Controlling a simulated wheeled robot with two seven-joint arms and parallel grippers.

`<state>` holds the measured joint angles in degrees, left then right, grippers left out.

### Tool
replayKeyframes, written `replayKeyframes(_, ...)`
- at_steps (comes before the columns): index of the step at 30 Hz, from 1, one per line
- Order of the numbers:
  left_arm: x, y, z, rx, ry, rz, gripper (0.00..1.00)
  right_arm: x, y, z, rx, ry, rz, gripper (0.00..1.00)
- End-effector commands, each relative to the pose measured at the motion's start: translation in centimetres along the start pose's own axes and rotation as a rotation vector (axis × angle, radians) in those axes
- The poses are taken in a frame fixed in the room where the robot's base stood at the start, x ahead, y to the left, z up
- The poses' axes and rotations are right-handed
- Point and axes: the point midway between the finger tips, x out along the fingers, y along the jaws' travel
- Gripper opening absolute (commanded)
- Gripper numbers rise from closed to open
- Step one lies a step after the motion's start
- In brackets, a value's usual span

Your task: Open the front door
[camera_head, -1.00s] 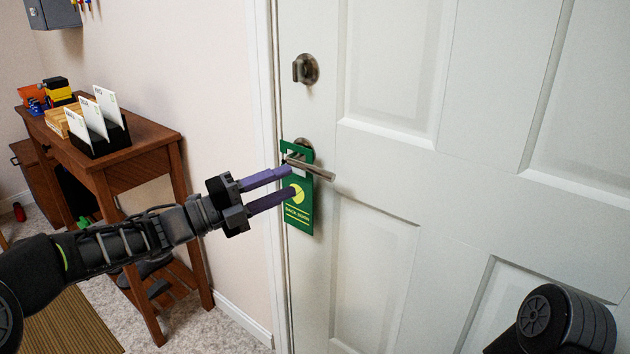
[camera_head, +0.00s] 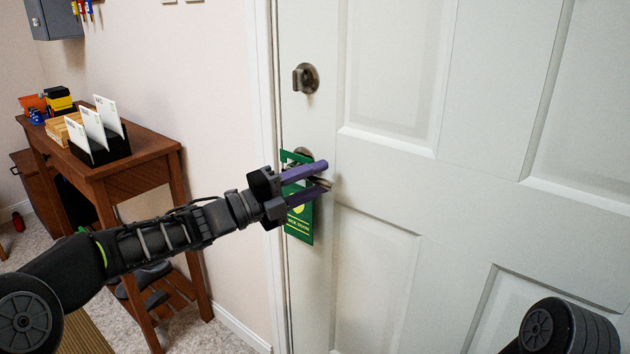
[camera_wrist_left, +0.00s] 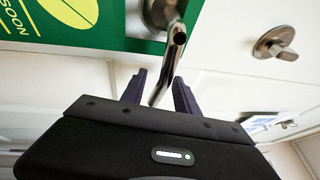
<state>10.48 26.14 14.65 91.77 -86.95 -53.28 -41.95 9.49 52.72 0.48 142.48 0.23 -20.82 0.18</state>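The white front door (camera_head: 395,120) fills the right of the head view and looks shut. Its metal lever handle (camera_head: 322,184) is largely hidden behind my left gripper (camera_head: 326,174). The left gripper is open, its two purple fingers on either side of the lever. In the left wrist view the lever (camera_wrist_left: 172,60) runs down between the gripper's fingers (camera_wrist_left: 160,88), with a gap visible beside it. A green hanger sign (camera_head: 299,228) hangs from the handle, partly covered by the fingers. A deadbolt (camera_head: 305,78) sits above the handle. My right gripper is not in view.
A brown wooden table (camera_head: 150,150) stands at the left against the wall, with a black card holder (camera_head: 105,150) on it. The door frame (camera_head: 265,90) is close to my left gripper. My other arm (camera_head: 560,328) shows at the bottom right.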

Motion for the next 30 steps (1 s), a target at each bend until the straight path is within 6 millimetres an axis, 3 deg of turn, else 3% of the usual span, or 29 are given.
replayKeyframes(4, -0.02, 0.00, 0.00, 0.000, 0.000, 0.000, 0.37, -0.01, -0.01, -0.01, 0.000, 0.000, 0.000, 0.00)
replayKeyframes(18, -0.05, 0.01, 0.00, 0.000, 0.000, 0.000, 0.00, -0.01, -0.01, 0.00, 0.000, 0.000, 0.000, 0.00)
replayKeyframes(30, -0.06, 0.03, 0.00, -0.001, 0.000, 0.000, 0.00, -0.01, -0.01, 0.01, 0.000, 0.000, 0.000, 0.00)
